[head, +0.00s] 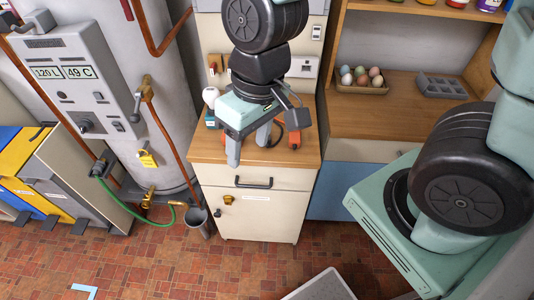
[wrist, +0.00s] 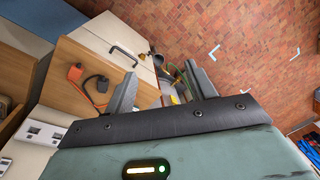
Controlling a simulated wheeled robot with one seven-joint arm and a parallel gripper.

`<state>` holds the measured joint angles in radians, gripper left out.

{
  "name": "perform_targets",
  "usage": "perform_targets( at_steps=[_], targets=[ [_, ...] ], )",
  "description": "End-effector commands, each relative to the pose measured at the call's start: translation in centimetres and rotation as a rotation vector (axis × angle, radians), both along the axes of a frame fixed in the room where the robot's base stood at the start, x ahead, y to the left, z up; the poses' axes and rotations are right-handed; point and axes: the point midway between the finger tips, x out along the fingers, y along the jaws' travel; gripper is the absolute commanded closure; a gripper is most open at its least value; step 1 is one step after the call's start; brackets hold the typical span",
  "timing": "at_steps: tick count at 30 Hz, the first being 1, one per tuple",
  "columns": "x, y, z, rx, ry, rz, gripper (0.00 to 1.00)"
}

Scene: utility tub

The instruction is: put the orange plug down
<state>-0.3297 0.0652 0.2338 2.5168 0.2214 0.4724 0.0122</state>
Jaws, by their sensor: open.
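The orange plug (head: 295,139) lies on the wooden top of the cream cabinet (head: 308,158), right of my gripper in the head view and partly hidden by it. The wrist view shows the orange plug (wrist: 75,73) on the same top, left of the fingers, beside a black piece with a dark cord (wrist: 97,84). My gripper (head: 249,150) is over the front part of the cabinet top, pointing down. In the wrist view my gripper (wrist: 161,88) has its fingers wide apart with nothing held between them. The plug is clear of both fingers there.
A white-topped object (head: 210,97) stands at the cabinet's left. A wall panel with sockets (head: 303,67) is behind. A basket of eggs (head: 361,80) and a grey tray (head: 441,86) sit on the right shelf.

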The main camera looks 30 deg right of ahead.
Motion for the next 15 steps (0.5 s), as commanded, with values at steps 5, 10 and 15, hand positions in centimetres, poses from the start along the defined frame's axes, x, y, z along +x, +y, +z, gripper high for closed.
perform_targets(
  at_steps=[5,10,15],
  targets=[
    [-5.5,0.9,2.6,-0.070,-0.008,0.256,0.44],
    [-6.9,0.8,3.2,-0.100,-0.010,0.324,0.44],
    [-6.9,0.8,3.1,-0.100,-0.008,0.323,0.44]
  ],
)
